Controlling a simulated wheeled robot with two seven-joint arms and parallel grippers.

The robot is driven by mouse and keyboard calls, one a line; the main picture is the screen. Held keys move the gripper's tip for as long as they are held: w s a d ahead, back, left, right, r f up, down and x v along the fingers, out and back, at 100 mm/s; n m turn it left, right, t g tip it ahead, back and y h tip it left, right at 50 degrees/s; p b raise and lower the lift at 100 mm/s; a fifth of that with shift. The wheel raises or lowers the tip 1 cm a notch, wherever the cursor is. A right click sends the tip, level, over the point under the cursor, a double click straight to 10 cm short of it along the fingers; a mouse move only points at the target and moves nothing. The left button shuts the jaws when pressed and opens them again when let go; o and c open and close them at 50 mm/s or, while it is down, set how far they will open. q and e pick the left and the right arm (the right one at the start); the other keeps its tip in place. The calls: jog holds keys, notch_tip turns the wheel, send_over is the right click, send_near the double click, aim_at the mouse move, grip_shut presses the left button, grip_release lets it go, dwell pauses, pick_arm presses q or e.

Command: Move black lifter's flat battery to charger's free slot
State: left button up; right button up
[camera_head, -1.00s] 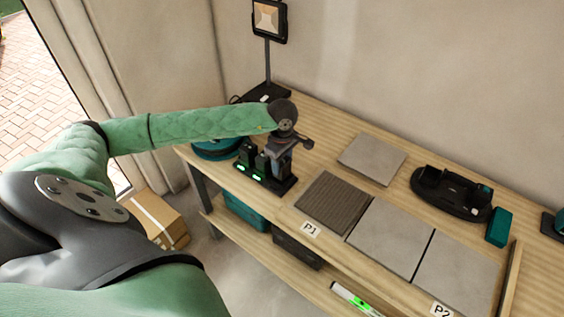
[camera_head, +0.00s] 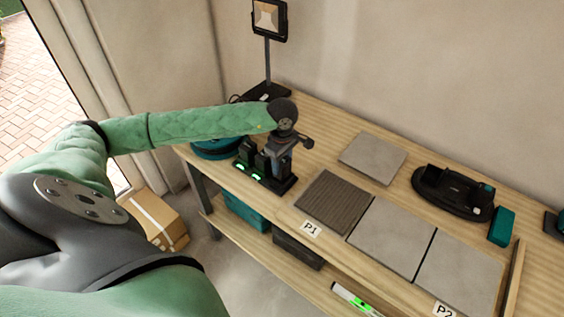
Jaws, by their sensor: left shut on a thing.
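The black charger (camera_head: 262,182) stands at the left end of the bench, with dark batteries (camera_head: 246,153) upright in it and green lights on its front. My left gripper (camera_head: 281,163) points down over the charger's right end. It is shut on a dark battery, mostly hidden by the fingers; I cannot tell whether it is fully seated in the slot. The black lifter (camera_head: 453,195) lies toward the bench's right side, far from the gripper. My right gripper is not in view.
A teal block (camera_head: 501,227) stands right of the lifter. A ribbed tile (camera_head: 333,202) and grey tiles (camera_head: 391,238) lie along the front, and a loose grey tile (camera_head: 372,158) lies behind. A lamp (camera_head: 269,20) stands behind the charger. A cardboard box (camera_head: 158,222) is on the floor.

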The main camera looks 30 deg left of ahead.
pick_arm(q)
jog(key=shift+f+b, duration=1.35)
jog(key=shift+b, duration=0.25)
dwell(2.3)
jog(key=o, duration=1.2)
jog(key=shift+c, duration=0.2)
notch_tip(320, 180, up, 7)
jog(key=shift+f+b, duration=0.1)
jog(key=shift+b, duration=1.15)
jog(key=shift+r, duration=0.5)
